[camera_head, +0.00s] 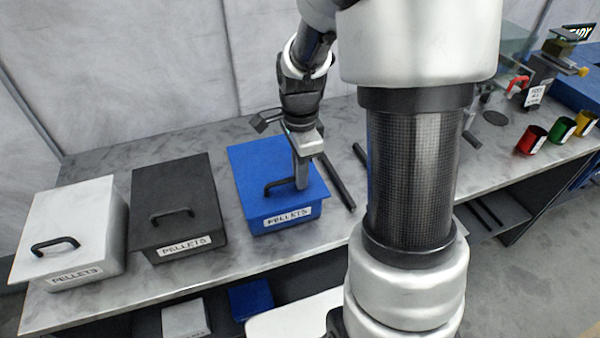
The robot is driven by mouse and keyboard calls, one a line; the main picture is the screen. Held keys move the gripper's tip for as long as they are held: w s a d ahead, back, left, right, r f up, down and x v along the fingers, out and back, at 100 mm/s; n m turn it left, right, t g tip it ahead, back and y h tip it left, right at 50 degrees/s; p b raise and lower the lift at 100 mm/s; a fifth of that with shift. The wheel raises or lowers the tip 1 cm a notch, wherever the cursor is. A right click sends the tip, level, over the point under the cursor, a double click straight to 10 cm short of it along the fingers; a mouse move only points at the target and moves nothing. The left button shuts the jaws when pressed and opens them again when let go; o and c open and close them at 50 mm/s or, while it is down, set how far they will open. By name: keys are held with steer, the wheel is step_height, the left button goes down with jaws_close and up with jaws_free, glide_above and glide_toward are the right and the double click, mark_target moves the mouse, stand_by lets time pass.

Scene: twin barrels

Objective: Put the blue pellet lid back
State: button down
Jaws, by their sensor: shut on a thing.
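The blue lid (258,165) lies over the blue pellet box (270,226), which has a "PELLETS" label on its front. It looks roughly level and covers the box top; I cannot tell whether it is fully seated. A black handle (275,185) stands on the lid's near part. My gripper (301,184) reaches down from above and is shut on the handle's right end. The far finger and the exact grip are hidden.
A black pellet box (176,200) and a white pellet box (75,225), both lidded, stand to the left on the grey bench (190,285). A dark bar (338,185) lies right of the blue box. Red (531,139), green (561,130) and yellow (585,122) cups stand far right.

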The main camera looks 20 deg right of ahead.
steer(key=c, duration=1.8)
jaws_free()
steer(key=shift+c, duration=0.2)
